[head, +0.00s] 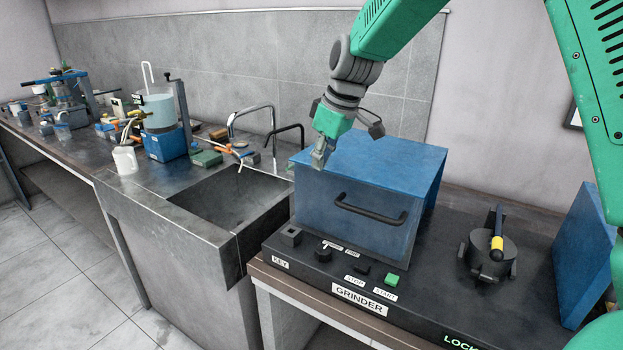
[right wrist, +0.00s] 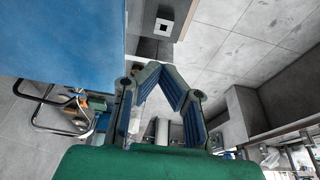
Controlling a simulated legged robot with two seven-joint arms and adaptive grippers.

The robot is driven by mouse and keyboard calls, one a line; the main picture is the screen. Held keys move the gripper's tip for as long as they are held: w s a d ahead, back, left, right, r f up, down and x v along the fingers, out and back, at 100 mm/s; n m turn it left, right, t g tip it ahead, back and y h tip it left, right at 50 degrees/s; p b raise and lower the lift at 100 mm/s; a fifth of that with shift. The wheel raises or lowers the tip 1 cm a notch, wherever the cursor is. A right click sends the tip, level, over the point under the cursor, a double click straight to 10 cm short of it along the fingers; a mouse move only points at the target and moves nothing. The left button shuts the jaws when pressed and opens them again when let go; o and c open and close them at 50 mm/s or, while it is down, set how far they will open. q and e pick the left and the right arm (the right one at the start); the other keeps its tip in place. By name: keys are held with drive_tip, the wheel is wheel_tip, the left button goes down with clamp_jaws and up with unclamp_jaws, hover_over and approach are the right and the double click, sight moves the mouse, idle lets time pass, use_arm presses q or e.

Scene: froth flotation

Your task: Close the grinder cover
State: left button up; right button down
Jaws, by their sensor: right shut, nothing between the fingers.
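The grinder (head: 345,293) has a black base with a GRINDER label. Its blue box-shaped cover (head: 395,155) stands on the left part of the base, with a black bar handle (head: 370,212) on its front. To its right a dark drum (head: 488,258) with a yellow-banded handle is exposed. A blue panel (head: 585,250) stands at the far right, apart from the cover. My right gripper (head: 319,163) is shut and empty at the cover's upper front left corner; I cannot tell if it touches. In the right wrist view, the cover (right wrist: 60,45) is beside the fingers. My left gripper is not in view.
A key block (head: 291,236), knobs and a green START button (head: 391,280) line the base's front. A sink (head: 225,205) with taps lies left of the grinder. Lab gear, including a blue-based tank (head: 164,144) and a white jug (head: 125,160), stands on the left counter.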

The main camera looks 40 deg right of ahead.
sight(330, 196)
drive_tip(key=f, duration=0.4)
drive_tip(key=shift+d+f, duration=0.1)
drive_tip(key=shift+d, duration=0.2)
drive_tip(key=x, duration=0.1)
drive_tip(key=p+x, duration=0.1)
drive_tip(key=x, duration=0.3)
drive_tip(key=shift+s+d, duration=0.2)
drive_tip(key=shift+s+p, duration=0.35)
drive_tip(key=shift+s, duration=0.05)
drive_tip(key=shift+s+d+r, duration=0.1)
drive_tip(key=shift+s+r, duration=0.1)
drive_tip(key=shift+s, duration=0.2)
drive_tip(key=shift+s+d+r, duration=0.1)
drive_tip(key=shift+s+r, duration=0.1)
drive_tip(key=shift+s, duration=0.25)
drive_tip(key=shift+s+d, duration=0.1)
drive_tip(key=shift+s, duration=0.1)
drive_tip(key=shift+w+d+f, duration=0.2)
drive_tip(key=shift+d, duration=0.1)
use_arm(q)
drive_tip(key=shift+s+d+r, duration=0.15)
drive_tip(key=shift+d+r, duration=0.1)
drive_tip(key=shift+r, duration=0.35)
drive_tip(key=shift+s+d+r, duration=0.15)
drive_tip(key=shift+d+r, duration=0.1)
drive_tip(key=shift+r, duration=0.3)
use_arm(e)
drive_tip(key=shift+s, duration=0.1)
